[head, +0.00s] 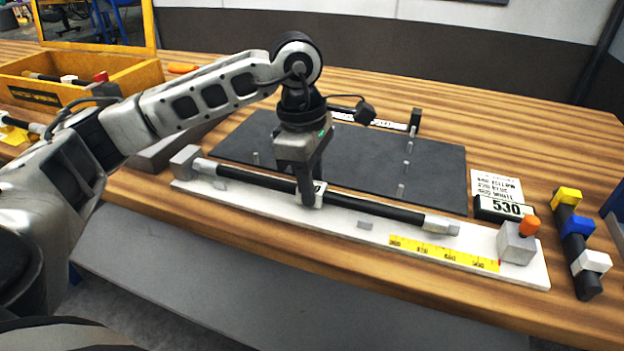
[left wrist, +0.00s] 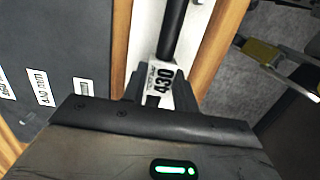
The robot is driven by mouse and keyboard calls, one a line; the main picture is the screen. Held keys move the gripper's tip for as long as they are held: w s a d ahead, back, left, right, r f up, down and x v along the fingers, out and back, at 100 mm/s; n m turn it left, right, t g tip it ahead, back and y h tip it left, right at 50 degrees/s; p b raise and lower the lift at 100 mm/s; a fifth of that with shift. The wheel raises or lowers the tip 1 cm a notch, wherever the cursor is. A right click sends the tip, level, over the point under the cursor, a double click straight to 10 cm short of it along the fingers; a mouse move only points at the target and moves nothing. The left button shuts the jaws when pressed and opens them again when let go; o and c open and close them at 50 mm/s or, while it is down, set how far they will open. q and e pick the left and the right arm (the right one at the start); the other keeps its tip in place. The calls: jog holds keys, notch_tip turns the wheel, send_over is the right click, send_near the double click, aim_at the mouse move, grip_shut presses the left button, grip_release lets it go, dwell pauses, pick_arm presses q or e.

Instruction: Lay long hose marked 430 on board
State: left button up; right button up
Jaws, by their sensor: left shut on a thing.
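My left gripper (head: 311,196) points down and is shut on the hose at the label, near mid-length. The hose lies along the white measuring rail (head: 340,222); I cannot tell whether it touches the rail. Its left end is close to the grey end block (head: 186,161); its right end is short of the sliding block. The dark board (head: 440,165) with upright pegs lies behind the rail, partly hidden by my arm.
A grey block with an orange knob (head: 517,242) sits at the rail's right end, near a display reading 530 (head: 504,209). A black bar with yellow, blue and white clips (head: 574,240) lies right. A wooden bin (head: 120,72) stands left. The table's front edge is close.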

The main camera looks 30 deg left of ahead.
pick_arm(q)
jog(key=shift+f+b, duration=0.3)
jog(key=shift+f, duration=0.1)
jog(key=o, duration=1.1)
jog(key=shift+o, duration=0.2)
jog(key=shift+r, duration=0.1)
jog(key=shift+r+p, duration=2.4)
jog(key=shift+r, duration=1.05)
